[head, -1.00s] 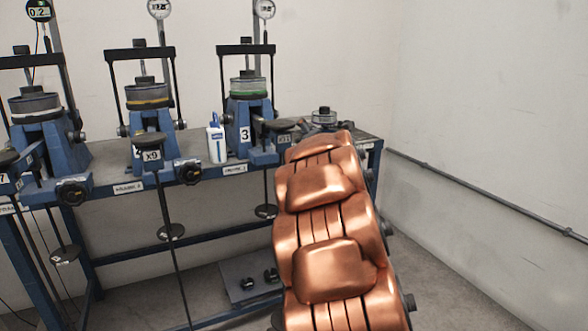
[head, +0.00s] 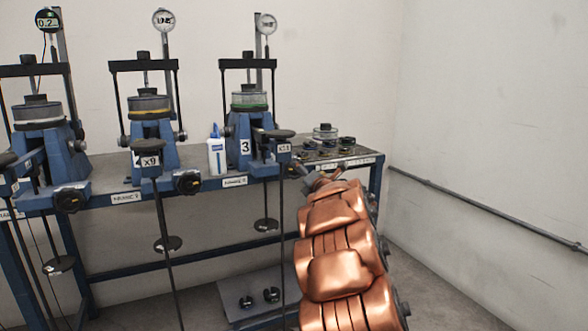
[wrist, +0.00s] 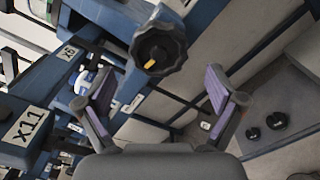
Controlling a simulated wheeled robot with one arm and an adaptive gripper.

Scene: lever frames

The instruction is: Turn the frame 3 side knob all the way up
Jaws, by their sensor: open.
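Frame 3 (head: 247,128) is a blue stand with a "3" plate and a green-banded cell, at the right of the row in the head view. A black lobed knob with a yellow mark (wrist: 158,48) is large in the wrist view, near the x11 lever plate (wrist: 22,126); it looks like frame 3's knob. In the head view my arm's end covers much of that spot. My gripper (wrist: 168,95) is open and empty, its two pads apart. The knob appears above and beyond the gap between them, not held.
The x9 lever (head: 150,160) and its hanging rod stand left, with another black knob (head: 187,182) beside it. A white-blue bottle (head: 217,152) stands between frames. Stacked weights (head: 325,133) sit on the bench's right end. Floor right of the bench is clear.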

